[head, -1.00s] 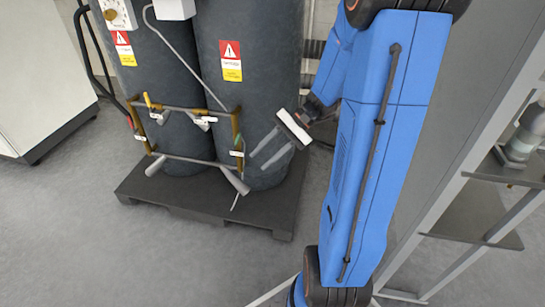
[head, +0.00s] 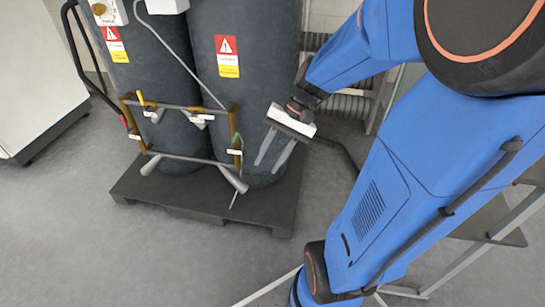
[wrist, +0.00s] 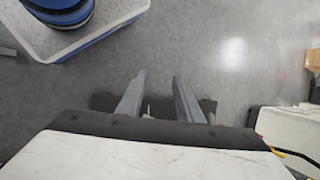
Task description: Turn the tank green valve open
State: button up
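Two dark grey tanks (head: 163,100) stand on a dark pallet, with a brown and grey pipe frame (head: 181,158) across their front. A small green part (head: 237,140), seemingly the green valve's handle, is at the frame's right upright. It is too small to tell its exact position. My gripper (head: 268,165) is in front of the right tank, to the right of the green part and apart from it. Its fingers point down and slightly left, spread apart with nothing between them. The wrist view shows the same open, empty fingers (wrist: 158,78); the green valve cannot be made out there.
The pallet (head: 265,210) juts out below the tanks. A pale cabinet (head: 35,80) stands at the left and a metal rack (head: 500,235) at the right. Ribbed hoses (head: 347,106) run behind my gripper. The floor in front of the pallet is clear.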

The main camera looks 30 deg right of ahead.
aim_at(235, 137)
jog(key=shift+s+r, duration=0.2)
jog(key=shift+s, duration=0.05)
jog(key=shift+d+h, duration=0.1)
jog(key=shift+h, duration=0.2)
jog(key=shift+w, duration=0.2)
jog(key=c, duration=0.7)
jog(key=w+d+m, duration=0.1)
jog(key=w+m, duration=0.1)
jog(key=w, duration=0.1)
jog(key=w+d+f+m+t, duration=0.1)
jog(key=w+d+m, duration=0.1)
jog(key=w+m, duration=0.1)
jog(key=w+d+m+t, duration=0.1)
jog(key=w+m, duration=0.1)
jog(key=w, duration=0.2)
jog(key=shift+w+d+f+m, duration=0.15)
jog(key=shift+d+f+m, duration=0.1)
jog(key=shift+d+m, duration=0.05)
grip_shut()
jog(key=w+d+f+m+t, duration=0.3)
jog(key=w+d+m, duration=0.4)
jog(key=w+m, duration=0.25)
jog(key=w+a+f, duration=0.6)
jog(key=a, duration=0.1)
jog(key=shift+a+f, duration=0.2)
jog(key=shift+a, duration=0.2)
